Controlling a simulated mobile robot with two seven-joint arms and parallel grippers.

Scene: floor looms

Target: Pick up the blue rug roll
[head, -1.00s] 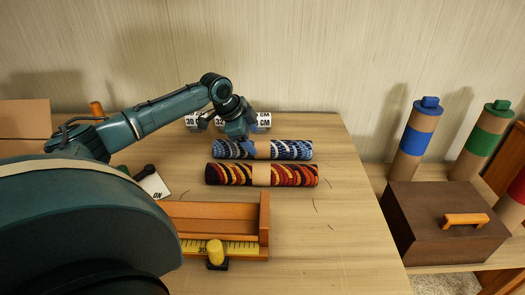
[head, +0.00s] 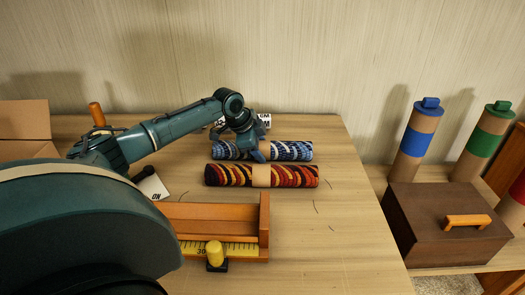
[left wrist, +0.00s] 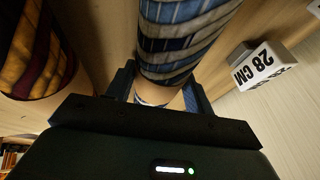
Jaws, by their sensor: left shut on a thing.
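The blue rug roll (head: 292,150), patterned in blue, white and dark with a brown paper band, lies on the table. My left gripper (head: 256,150) is on it near its middle, covering part of the band. In the left wrist view the blue rug roll (left wrist: 185,35) passes between the two fingers of my left gripper (left wrist: 160,92), which is shut on it. I see no clear gap between the roll and the table. My right gripper is in neither view.
A red and orange rug roll (head: 295,176) lies close in front of the blue one. A wooden measuring tray (head: 264,225) with a yellow knob is nearer. A 28 CM label block (left wrist: 258,62) stands behind. A brown box (head: 440,235) stands right, beside banded tubes (head: 415,145).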

